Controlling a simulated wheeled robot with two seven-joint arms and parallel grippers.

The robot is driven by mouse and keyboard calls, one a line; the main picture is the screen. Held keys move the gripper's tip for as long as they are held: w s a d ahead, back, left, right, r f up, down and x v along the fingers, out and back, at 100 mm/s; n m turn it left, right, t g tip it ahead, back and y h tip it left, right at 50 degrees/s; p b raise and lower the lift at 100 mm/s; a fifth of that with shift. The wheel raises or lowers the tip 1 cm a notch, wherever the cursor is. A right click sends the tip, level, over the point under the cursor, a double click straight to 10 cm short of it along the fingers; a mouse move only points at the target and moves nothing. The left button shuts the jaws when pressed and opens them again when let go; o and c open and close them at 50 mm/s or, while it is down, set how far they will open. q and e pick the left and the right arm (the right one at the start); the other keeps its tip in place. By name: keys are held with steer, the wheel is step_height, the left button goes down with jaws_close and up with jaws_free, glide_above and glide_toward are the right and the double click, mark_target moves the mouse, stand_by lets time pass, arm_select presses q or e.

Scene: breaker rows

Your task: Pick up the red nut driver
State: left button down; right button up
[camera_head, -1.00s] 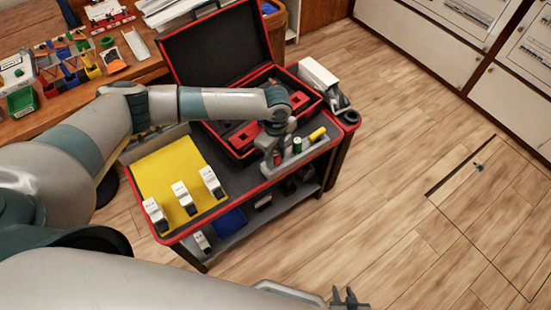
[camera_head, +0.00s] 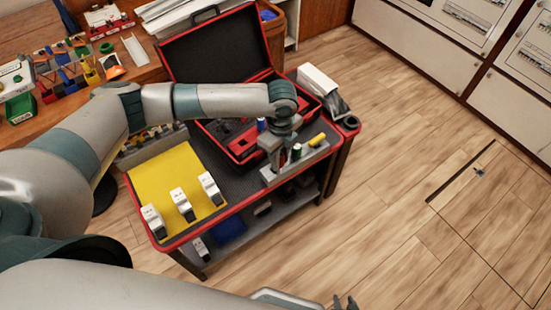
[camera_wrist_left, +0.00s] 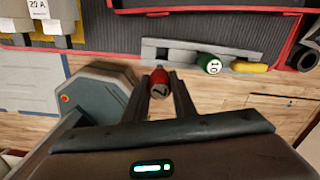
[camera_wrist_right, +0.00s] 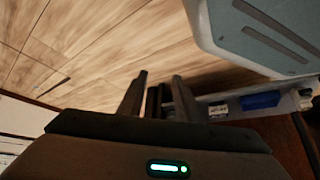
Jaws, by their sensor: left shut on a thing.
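The red nut driver (camera_wrist_left: 160,83) is between the fingers of my left gripper (camera_wrist_left: 161,80) in the left wrist view, and the fingers are shut on it. In the head view my left gripper (camera_head: 277,162) is over the front edge of the cart, at the grey holder (camera_head: 304,158); the driver is mostly hidden there. The green driver (camera_wrist_left: 210,63) and the yellow driver (camera_wrist_left: 248,67) are at the holder. I cannot tell whether the red driver's lower end is clear of it. My right gripper (camera_wrist_right: 158,75) is open and empty over the floor.
The red-trimmed cart (camera_head: 232,212) carries an open black and red case (camera_head: 215,50), a yellow mat (camera_head: 165,180) with white breakers, and a white box (camera_head: 318,82). A wooden workbench (camera_head: 60,110) with parts stands at the left. The floor at right is clear.

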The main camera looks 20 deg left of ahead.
arm_select(q)
steer(key=s+d+r, duration=0.5)
steer(key=s+d, duration=0.1)
steer(key=d, duration=0.1)
steer(key=shift+r+b, duration=0.3)
steer(key=shift+b, duration=0.05)
arm_select(e)
steer(key=shift+s+d+f+g, duration=0.15)
steer(key=shift+d+f+g, duration=0.15)
steer(key=shift+d, duration=0.25)
steer(key=shift+s+f, duration=0.15)
steer(key=shift+s, duration=0.1)
